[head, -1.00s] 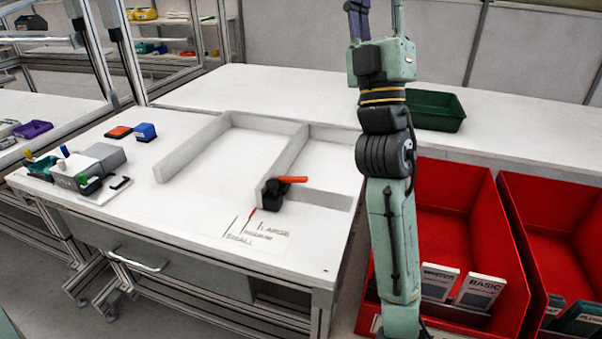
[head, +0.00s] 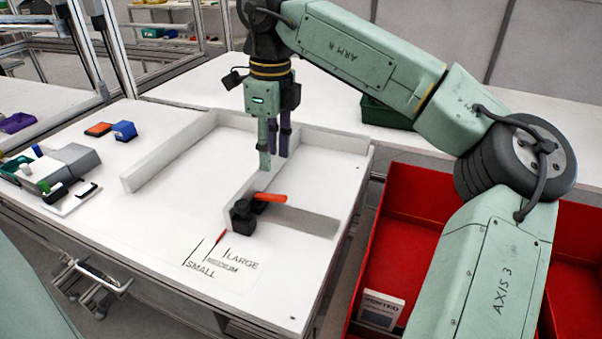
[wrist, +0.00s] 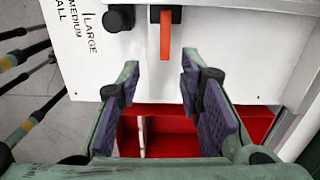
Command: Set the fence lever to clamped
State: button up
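The fence lever (head: 270,197) is an orange handle on a black clamp block (head: 242,216) at the near end of the white sliding fence (head: 262,178). In the head view it points right, away from the block. In the wrist view the lever (wrist: 165,36) lies between a black knob (wrist: 118,18) and the right side, its free end toward my fingers. My gripper (head: 275,160) points down in the head view, its fingertips above or behind the lever; the exact gap is unclear. In the wrist view my gripper (wrist: 160,72) is open and empty, not touching the lever.
A printed SMALL, MEDIUM, LARGE scale (head: 222,262) lies before the fence, with a red pointer (head: 221,236) near it. White fixed walls (head: 170,158) frame the area. Red bins (head: 415,205) stand right of the table. A grey-green device (head: 62,168) sits at left.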

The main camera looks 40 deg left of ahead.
aim_at(280, 196)
jog(key=f, duration=0.7)
jog(key=f+p, duration=0.1)
jog(key=f, duration=0.2)
jog(key=shift+w+d+f, duration=0.3)
jog(key=shift+w+d, duration=0.05)
jog(key=shift+d, duration=0.05)
grip_shut()
